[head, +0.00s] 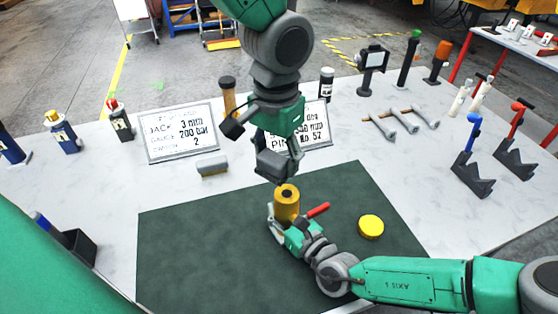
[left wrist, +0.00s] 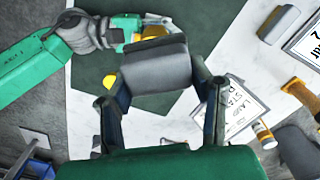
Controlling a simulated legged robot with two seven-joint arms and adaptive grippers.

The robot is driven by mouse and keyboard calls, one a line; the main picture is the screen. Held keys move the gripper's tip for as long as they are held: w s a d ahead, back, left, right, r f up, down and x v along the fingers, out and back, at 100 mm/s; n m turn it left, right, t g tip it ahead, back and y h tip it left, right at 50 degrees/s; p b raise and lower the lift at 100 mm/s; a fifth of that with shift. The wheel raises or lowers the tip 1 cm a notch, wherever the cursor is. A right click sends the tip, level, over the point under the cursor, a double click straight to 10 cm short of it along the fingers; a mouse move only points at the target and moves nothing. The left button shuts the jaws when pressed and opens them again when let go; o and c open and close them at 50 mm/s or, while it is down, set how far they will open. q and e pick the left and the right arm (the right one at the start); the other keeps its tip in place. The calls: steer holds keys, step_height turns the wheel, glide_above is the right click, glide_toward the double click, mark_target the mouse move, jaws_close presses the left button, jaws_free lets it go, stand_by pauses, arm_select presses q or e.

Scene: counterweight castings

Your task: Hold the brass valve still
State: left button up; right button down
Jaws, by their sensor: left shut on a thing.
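The brass valve (head: 287,197), a yellow upright cylinder with a dark hole on top, stands on the dark green mat (head: 190,250). A red lever (head: 318,210) sticks out on its right. My right gripper (head: 284,222) is shut around the valve's lower part, with one grey finger on its left; the other finger is mostly hidden. The left wrist view shows the valve (left wrist: 155,32) partly, behind a grey casting. My left gripper (head: 279,172) is above the valve, shut on that grey rounded casting (left wrist: 155,68), which lies between both fingers in the left wrist view.
A yellow disc (head: 370,227) lies on the mat right of the valve. A similar grey casting (head: 212,166) rests on the white table, near two signs. Grey handled tools (head: 400,122), black stands and bottles line the back and right. The mat's left part is clear.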

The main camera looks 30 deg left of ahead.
mark_target(277, 195)
arm_select(q)
steer(key=shift+f, duration=3.25)
steer(key=shift+s+f, duration=0.1)
steer(key=shift+f, duration=0.5)
steer(key=shift+w+d+r, duration=0.15)
steer(key=shift+w+r, duration=0.2)
steer(key=shift+w, duration=0.1)
steer(key=shift+w+d+f, duration=0.2)
steer(key=shift+w+d, duration=0.2)
steer(key=shift+w, duration=0.25)
steer(key=shift+w+d+f, duration=0.15)
steer(key=shift+w+d, duration=0.25)
steer(key=shift+w, duration=0.25)
steer(key=shift+s+a, duration=0.5)
steer(key=shift+s, duration=0.35)
steer(key=shift+s+a, duration=0.45)
steer(key=shift+s, duration=0.35)
steer(key=shift+r, duration=4)
